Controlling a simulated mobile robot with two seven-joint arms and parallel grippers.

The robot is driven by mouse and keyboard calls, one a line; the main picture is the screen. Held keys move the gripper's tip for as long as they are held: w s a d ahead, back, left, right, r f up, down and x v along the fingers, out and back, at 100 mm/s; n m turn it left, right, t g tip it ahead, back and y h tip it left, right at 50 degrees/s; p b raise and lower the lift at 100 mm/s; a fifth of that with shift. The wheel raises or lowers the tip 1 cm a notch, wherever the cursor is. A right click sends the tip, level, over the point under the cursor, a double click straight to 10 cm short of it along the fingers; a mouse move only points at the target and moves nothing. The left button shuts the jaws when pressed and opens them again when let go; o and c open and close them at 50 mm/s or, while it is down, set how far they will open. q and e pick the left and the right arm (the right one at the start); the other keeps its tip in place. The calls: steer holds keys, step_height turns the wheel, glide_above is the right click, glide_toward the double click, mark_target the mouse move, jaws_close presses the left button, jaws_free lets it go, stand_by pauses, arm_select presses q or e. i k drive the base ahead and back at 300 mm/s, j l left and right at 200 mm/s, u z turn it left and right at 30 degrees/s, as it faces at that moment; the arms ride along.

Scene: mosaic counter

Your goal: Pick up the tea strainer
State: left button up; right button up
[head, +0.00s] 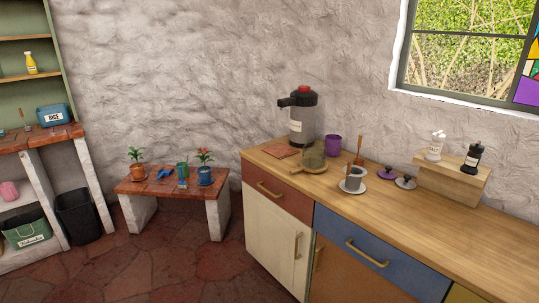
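I cannot clearly make out a tea strainer in the head view. A grey cup (352,184) stands on a white saucer on the wooden counter (440,215). A thin upright wooden handle (359,150) rises at the cup; what it belongs to is too small to tell. Two small dark lid-like things with knobs, one purple (387,173) and one grey (405,182), lie to the right of the cup. A greenish translucent vessel (313,155) stands on a round wooden board (308,169) to its left. Neither of my grippers is in view.
A tall flask with a black top (302,117), a terracotta mat (281,149) and a purple cup (333,146) stand at the counter's back left. Salt (434,148) and pepper (473,158) mills stand on a wooden riser (450,181). The counter's front right is clear.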

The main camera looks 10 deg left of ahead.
mark_target(354, 173)
steer(key=i+u, duration=0.35)
steer(key=i, duration=0.95)
